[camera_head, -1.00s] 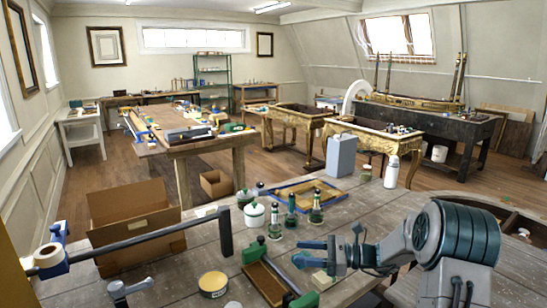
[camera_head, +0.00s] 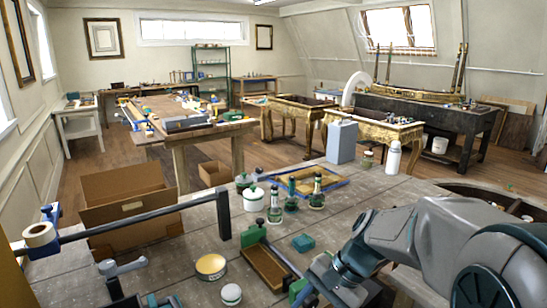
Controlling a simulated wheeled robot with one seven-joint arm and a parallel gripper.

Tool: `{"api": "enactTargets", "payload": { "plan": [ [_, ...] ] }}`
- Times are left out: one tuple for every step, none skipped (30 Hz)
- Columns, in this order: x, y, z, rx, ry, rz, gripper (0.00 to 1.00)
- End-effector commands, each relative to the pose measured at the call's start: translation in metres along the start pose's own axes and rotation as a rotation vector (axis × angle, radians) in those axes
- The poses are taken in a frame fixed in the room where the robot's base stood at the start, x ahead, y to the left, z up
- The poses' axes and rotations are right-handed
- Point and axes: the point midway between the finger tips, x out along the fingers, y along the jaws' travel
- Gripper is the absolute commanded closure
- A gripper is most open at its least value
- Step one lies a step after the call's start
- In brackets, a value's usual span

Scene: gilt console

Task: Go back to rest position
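My gripper (camera_head: 318,287) is low at the bottom edge of the head view, right of centre, at the front of the grey plank workbench (camera_head: 200,240). My arm reaches it from the right. Its fingers are partly hidden and cut off by the frame edge, so I cannot tell if they are open or hold anything. A small teal block (camera_head: 303,243) lies on the bench just beyond the gripper, apart from it.
A wooden piece with a green clamp (camera_head: 262,262) lies left of my gripper, close to it. A yellow-lidded tin (camera_head: 211,267) and a small jar (camera_head: 231,294) stand farther left. Green bottles (camera_head: 317,192) and a white spray bottle (camera_head: 393,158) stand behind.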

Motion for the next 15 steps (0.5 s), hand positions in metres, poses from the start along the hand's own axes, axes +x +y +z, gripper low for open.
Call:
{"api": "enactTargets", "payload": {
  "plan": [
    [0.004, 0.014, 0.005, -0.071, 0.055, 0.038, 0.53],
    [0.004, 0.022, 0.008, -0.114, 0.088, 0.064, 0.53],
    [0.004, 0.033, 0.011, -0.172, 0.131, 0.097, 0.53],
    [0.004, 0.041, 0.013, -0.216, 0.162, 0.123, 0.53],
    [0.003, 0.049, 0.015, -0.26, 0.194, 0.147, 0.53],
    [0.003, 0.059, 0.016, -0.317, 0.235, 0.181, 0.53],
    [0.002, 0.067, 0.018, -0.36, 0.264, 0.205, 0.53],
    [0.002, 0.073, 0.019, -0.402, 0.292, 0.228, 0.53],
    [0.001, 0.082, 0.02, -0.456, 0.329, 0.259, 0.53],
    [0.0, 0.088, 0.02, -0.492, 0.353, 0.28, 0.53],
    [-0.001, 0.093, 0.021, -0.528, 0.377, 0.298, 0.53],
    [-0.001, 0.1, 0.021, -0.568, 0.403, 0.322, 0.53],
    [-0.002, 0.103, 0.021, -0.597, 0.422, 0.337, 0.53],
    [-0.003, 0.107, 0.021, -0.622, 0.436, 0.351, 0.53],
    [-0.004, 0.111, 0.021, -0.649, 0.454, 0.367, 0.53]
  ]
}}
